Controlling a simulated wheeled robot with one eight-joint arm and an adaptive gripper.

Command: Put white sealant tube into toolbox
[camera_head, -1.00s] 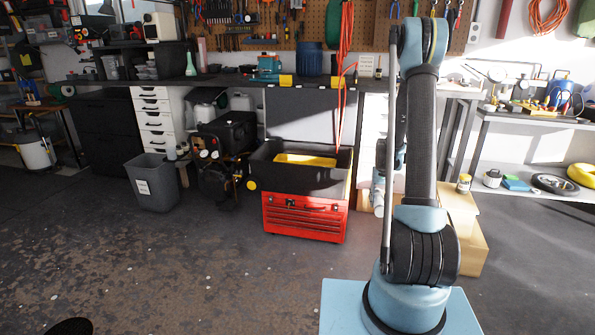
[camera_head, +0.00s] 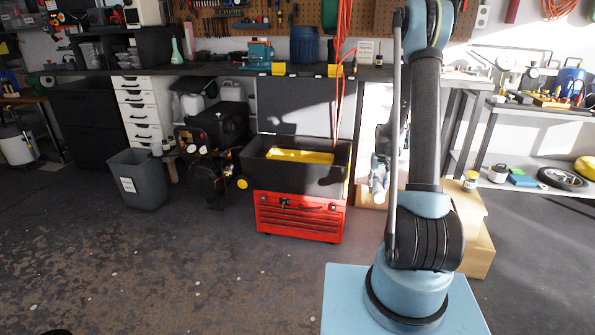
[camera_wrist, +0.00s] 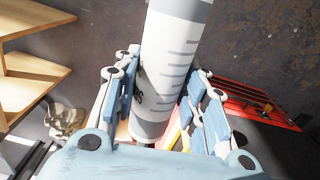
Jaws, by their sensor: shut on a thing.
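The white sealant tube (camera_wrist: 172,60) runs between the fingers in the wrist view, with grey marks on its side. My gripper (camera_wrist: 163,80) is shut on it, one blue finger on either side. The toolbox (camera_head: 247,176) stands on the floor in the head view, with an open black upper bin, a raised lid and a yellow tray inside. Its red drawer part (camera_wrist: 240,95) also shows at the right of the wrist view.
A grey bin (camera_head: 139,180) and a black compressor (camera_head: 208,170) stand left of the toolbox. The workbench (camera_head: 210,71) is behind it. The floor in front of the toolbox is clear.

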